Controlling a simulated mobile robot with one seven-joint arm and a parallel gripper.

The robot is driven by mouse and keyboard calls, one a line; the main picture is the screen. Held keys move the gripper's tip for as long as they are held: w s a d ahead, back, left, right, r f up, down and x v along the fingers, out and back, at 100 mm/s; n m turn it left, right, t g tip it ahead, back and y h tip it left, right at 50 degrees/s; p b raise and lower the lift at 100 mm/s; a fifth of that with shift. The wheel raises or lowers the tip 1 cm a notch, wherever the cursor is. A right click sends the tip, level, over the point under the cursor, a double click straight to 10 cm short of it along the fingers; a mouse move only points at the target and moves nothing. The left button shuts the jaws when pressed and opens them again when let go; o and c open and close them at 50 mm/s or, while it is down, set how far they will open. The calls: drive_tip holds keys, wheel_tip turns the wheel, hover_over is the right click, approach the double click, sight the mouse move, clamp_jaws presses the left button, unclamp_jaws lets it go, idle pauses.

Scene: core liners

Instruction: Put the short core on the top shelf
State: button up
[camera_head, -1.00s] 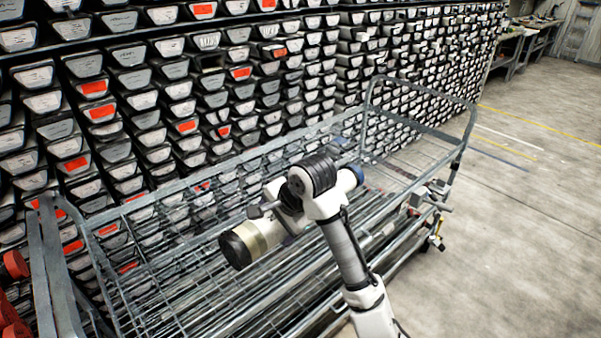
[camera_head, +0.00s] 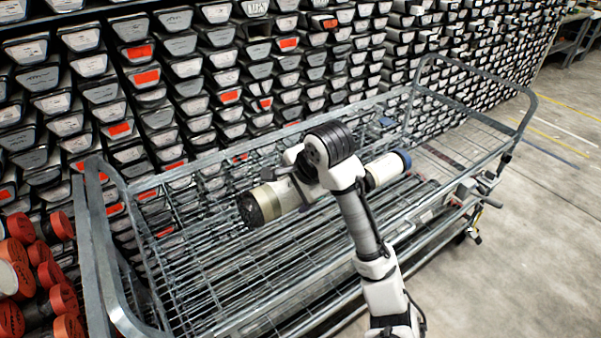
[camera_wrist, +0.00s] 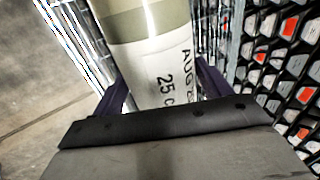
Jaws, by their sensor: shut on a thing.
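The short core (camera_head: 268,200) is a cylinder with a dark end, a beige band and a white printed label. In the wrist view the core (camera_wrist: 150,50) runs between the two dark purple fingers of my gripper (camera_wrist: 162,92), which is shut on it. In the head view my gripper (camera_head: 303,188) is partly hidden by my wrist. The core is held tilted over the wire trolley, whose top shelf (camera_head: 215,160) is an open metal grid. A white cylinder with a blue end (camera_head: 385,169) shows right of my wrist; I cannot tell whether it is the core's other end.
A wall of stacked core trays (camera_head: 180,70) stands close behind the trolley. Red-ended cylinders (camera_head: 50,272) are piled at the left. Upright frames (camera_head: 470,65) bound the trolley's ends. Open concrete floor (camera_head: 530,220) lies to the right.

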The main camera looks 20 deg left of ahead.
drive_tip(key=shift+f+b, duration=2.5)
drive_tip(key=shift+f, duration=4.9)
drive_tip(key=shift+f, duration=0.1)
drive_tip(key=o, duration=2)
drive_tip(key=shift+f, duration=0.1)
drive_tip(key=shift+o, duration=0.2)
drive_tip(key=p+v, duration=0.4)
drive_tip(key=v, duration=0.8)
drive_tip(key=shift+s+p, duration=0.15)
drive_tip(key=shift+p, duration=0.25)
